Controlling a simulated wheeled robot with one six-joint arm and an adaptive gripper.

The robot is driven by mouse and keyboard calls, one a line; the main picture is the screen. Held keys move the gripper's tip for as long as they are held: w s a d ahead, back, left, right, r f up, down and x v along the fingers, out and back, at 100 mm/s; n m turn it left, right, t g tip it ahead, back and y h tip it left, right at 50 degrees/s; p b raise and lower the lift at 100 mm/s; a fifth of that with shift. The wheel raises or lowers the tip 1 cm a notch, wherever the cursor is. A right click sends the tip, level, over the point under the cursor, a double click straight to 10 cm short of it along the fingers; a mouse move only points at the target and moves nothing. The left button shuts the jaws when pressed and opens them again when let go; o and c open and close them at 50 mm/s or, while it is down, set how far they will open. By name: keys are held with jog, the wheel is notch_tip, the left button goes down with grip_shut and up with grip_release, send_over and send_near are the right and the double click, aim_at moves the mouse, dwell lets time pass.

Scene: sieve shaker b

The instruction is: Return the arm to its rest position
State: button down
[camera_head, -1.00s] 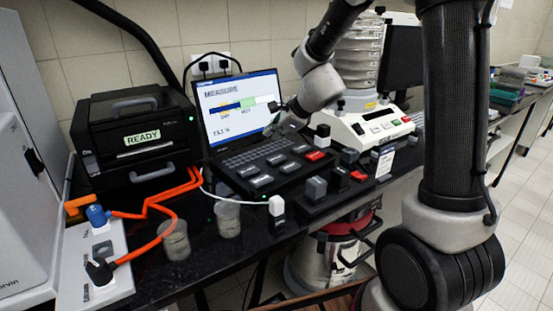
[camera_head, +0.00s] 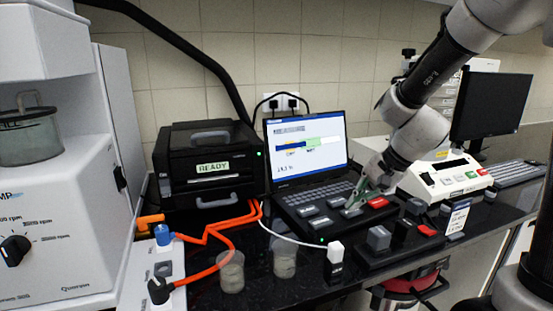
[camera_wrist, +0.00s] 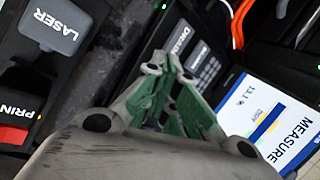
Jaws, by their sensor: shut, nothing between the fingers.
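My arm reaches in from the upper right in the head view. My gripper (camera_head: 352,209) points down over the black button panel (camera_head: 313,226) in front of the open laptop (camera_head: 306,148). Its green-padded fingers are shut with nothing between them. In the wrist view the gripper (camera_wrist: 172,62) shows its fingertips together beside the grey panel keys (camera_wrist: 198,56). Whether the tips touch the panel cannot be told.
A black printer (camera_head: 208,165) marked READY stands left of the laptop. Two clear cups (camera_head: 232,273) and a white-topped block (camera_head: 335,252) are near the front edge. Orange cables cross the bench.

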jog(key=s+d+r+n+h, duration=0.1)
jog(key=s+d+r+n, duration=0.2)
jog(key=s, duration=0.3)
jog(key=s+d+r+n+h, duration=0.2)
jog(key=s+d+r+n, duration=0.1)
jog(key=s+d, duration=0.3)
jog(key=s+d+r+n+t+h, duration=0.1)
jog(key=s+d+r+n+h, duration=0.1)
jog(key=s, duration=0.6)
jog(key=shift+s+d+r+n, duration=0.15)
jog(key=shift+d+r+n, duration=0.35)
jog(key=shift+d+r, duration=0.9)
jog(key=shift+f, duration=0.15)
